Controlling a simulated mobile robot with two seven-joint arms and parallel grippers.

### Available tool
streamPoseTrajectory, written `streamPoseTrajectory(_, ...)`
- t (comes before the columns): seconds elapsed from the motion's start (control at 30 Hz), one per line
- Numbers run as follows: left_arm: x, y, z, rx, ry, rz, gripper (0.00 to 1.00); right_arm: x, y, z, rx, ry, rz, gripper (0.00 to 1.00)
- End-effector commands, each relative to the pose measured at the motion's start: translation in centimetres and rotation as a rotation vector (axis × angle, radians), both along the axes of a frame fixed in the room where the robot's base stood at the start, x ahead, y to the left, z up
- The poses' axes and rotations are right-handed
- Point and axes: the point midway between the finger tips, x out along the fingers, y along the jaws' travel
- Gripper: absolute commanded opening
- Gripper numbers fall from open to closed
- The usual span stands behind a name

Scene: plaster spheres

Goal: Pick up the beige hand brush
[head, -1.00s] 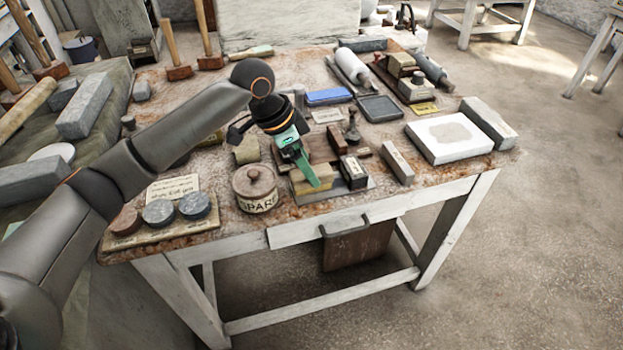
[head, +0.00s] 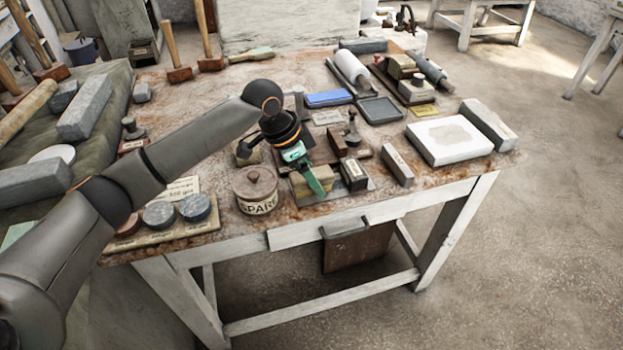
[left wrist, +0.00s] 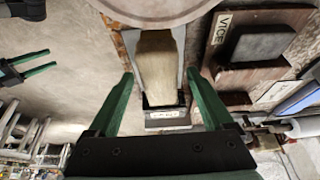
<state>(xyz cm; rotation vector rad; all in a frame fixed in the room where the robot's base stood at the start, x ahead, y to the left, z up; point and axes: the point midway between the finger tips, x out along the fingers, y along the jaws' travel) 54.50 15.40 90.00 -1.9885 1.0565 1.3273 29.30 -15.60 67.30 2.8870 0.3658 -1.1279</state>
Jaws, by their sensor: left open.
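A beige block-like piece (head: 299,187), which looks like the hand brush, lies in a grey tray (head: 333,198) near the table's front edge. In the left wrist view the beige piece (left wrist: 158,62) lies between and beyond my finger lines. My left gripper (head: 317,190) is over it in the head view and hides part of it. In the left wrist view my left gripper (left wrist: 163,82) is open, with nothing between its fingers. My right gripper (left wrist: 38,62) shows at the left edge of that view, fingers apart and empty; the head view does not show it.
A lidded SPARE jar (head: 256,190) stands left of the tray. A black labelled box (head: 353,173) stands at its right end. A bar (head: 397,165) and a white slab (head: 449,138) are farther right. Another brush (head: 250,55) lies at the back. Floor is clear in front.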

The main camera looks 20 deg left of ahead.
Motion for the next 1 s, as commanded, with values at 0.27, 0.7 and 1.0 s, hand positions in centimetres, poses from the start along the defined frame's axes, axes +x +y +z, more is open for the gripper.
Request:
streamPoseTrajectory(0.27, -0.03, -0.01, -0.18, 0.0, 0.002, 0.001, 0.85, 0.04, -0.05, 0.54, 0.0, -0.001, -0.001, 0.57)
streamPoseTrajectory(0.7, -0.03, 0.0, -0.32, 0.001, 0.001, 0.0, 0.78, 0.04, -0.09, 0.59, -0.001, 0.0, -0.001, 0.57)
streamPoseTrajectory(1.0, -0.02, 0.01, -0.31, 0.001, 0.001, 0.0, 0.45, 0.02, -0.12, 0.57, -0.002, 0.001, -0.001, 0.57)
